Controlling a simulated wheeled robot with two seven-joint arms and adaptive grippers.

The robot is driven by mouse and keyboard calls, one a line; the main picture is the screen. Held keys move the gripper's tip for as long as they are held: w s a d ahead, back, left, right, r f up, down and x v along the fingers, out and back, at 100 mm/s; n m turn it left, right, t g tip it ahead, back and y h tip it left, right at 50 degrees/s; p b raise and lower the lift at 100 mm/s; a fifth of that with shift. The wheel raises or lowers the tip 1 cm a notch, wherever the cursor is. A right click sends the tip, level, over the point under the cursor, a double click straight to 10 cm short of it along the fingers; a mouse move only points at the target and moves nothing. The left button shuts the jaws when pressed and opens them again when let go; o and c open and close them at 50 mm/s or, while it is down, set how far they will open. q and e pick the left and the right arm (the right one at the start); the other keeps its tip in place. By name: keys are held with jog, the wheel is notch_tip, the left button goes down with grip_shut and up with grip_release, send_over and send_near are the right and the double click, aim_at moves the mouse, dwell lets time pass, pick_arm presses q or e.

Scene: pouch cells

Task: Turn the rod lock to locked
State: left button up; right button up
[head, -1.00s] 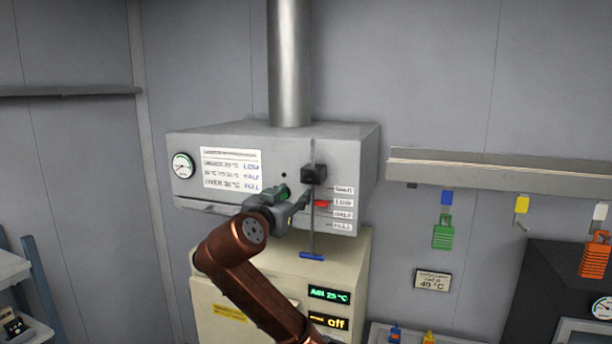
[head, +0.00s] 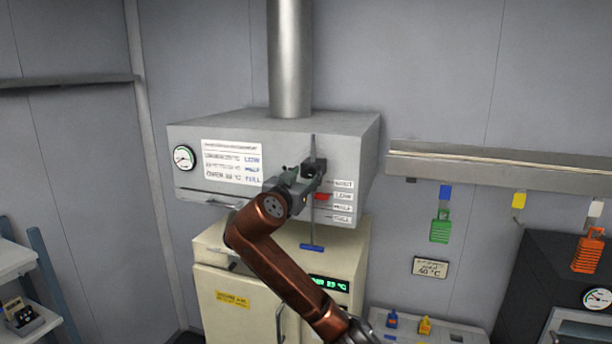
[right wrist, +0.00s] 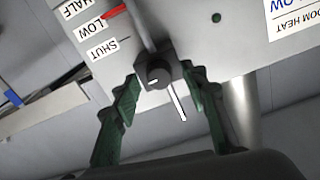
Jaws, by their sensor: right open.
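The rod lock (head: 319,164) is a dark block on the thin vertical rod at the front of the grey hood. In the right wrist view the lock (right wrist: 154,74) shows a round dark knob, with a thin white-marked bar sticking out of it. My right gripper (head: 306,174) is at the lock, and its fingers partly cover it in the head view. In the right wrist view the open green fingers (right wrist: 162,80) stand on either side of the knob; I cannot tell whether they touch it. My left gripper is not in view.
The red pointer (head: 322,196) on the rod is by the LOW label. The rod ends in a blue handle (head: 312,247). A cream cabinet (head: 240,275) stands below the hood. A wall rail (head: 490,165) with hanging coloured tags is at the right.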

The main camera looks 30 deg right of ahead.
grip_shut()
jog(key=shift+s, duration=0.1)
jog(key=shift+n, duration=0.3)
jog(key=shift+n+b, duration=0.9)
jog(key=shift+n, duration=0.3)
jog(key=n+b, duration=0.1)
jog(key=n, duration=0.2)
jog(key=shift+n, duration=0.3)
jog(key=n+b, duration=0.1)
jog(key=n, duration=0.4)
jog(key=shift+a+n+b, duration=0.1)
jog(key=shift+n+b, duration=0.2)
jog(key=shift+b, duration=0.05)
jog(key=n, duration=0.5)
jog(key=shift+n+b, duration=0.35)
jog(key=shift+n, duration=0.05)
